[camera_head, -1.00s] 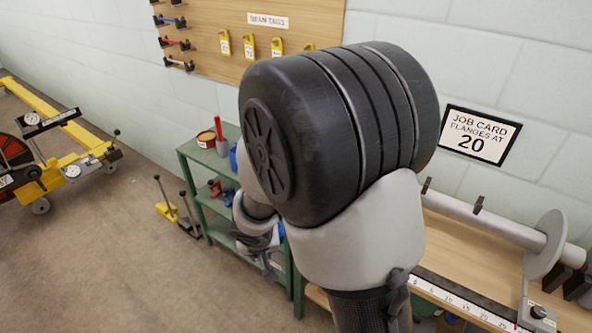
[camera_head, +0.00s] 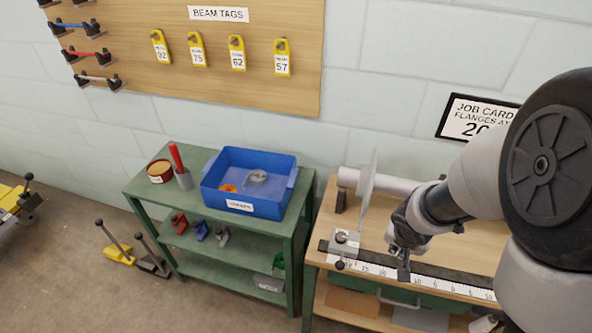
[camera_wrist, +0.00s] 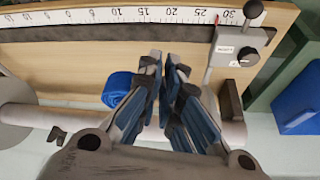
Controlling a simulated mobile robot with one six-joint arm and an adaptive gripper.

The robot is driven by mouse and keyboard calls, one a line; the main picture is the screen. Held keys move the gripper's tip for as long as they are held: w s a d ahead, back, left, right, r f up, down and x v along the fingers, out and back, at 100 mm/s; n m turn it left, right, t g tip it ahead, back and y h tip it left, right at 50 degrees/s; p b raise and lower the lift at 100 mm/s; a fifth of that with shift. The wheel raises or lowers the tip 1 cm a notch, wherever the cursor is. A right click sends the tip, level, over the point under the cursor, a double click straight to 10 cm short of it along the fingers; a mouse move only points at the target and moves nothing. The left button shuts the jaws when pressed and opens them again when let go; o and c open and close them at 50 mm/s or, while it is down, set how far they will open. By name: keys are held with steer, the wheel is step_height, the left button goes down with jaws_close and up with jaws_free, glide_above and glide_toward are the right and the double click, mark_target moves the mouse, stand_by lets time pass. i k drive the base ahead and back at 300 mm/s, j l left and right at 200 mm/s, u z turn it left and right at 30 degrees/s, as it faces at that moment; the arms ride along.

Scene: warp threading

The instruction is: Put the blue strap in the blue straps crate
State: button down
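A rolled blue strap (camera_wrist: 117,88) lies on the wooden bench in the wrist view, just left of my gripper's fingers and partly covered by the left one. I cannot make it out in the head view. My gripper (camera_wrist: 166,70) points down over the bench, with a narrow gap between its fingertips and nothing seen held. In the head view my gripper (camera_head: 402,262) is above the bench near the ruler. The blue crate (camera_head: 240,204), with a white label, stands on top of the green shelf and holds an orange item and a grey roll.
A flanged tube (camera_head: 388,184) runs along the back of the bench. A grey stop block (camera_head: 345,243) sits on the ruler (camera_head: 400,283).

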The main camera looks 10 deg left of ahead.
mark_target(268, 196)
steer(key=j+z, duration=0.15)
steer(key=j, duration=0.35)
steer(key=j+z, duration=0.15)
steer(key=j, duration=0.35)
steer(key=k+j+z, duration=0.1)
steer(key=j, duration=0.4)
steer(key=j+z, duration=0.15)
steer(key=j, duration=0.35)
steer(key=k+j+z, duration=0.15)
steer(key=j, duration=0.3)
steer(key=k+j, duration=0.1)
steer(key=j, duration=0.35)
steer(key=k+j, duration=0.1)
steer(key=j, duration=0.3)
